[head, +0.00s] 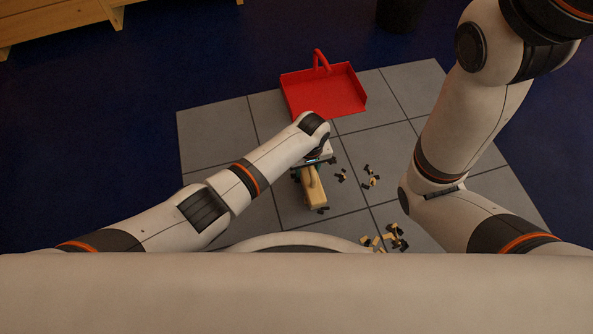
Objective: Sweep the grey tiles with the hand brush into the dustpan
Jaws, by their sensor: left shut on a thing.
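The grey tiles (214,126) form a square patch on the dark blue floor. A red dustpan (330,92) with an upright handle lies on the far part of the tiles. My left gripper (316,166) is shut on the wooden hand brush (315,190), just on the near side of the dustpan. The fingers are mostly hidden by my wrist. Small black and tan bits (371,177) lie right of the brush, and a larger cluster (388,239) lies nearer to me. A few dark bits show beside the brush. My right gripper is out of view.
A wooden piece of furniture (60,24) stands at the back left. A dark round container (398,14) stands at the top. My right arm covers the right part of the tiles. The left part of the tiles is clear of bits.

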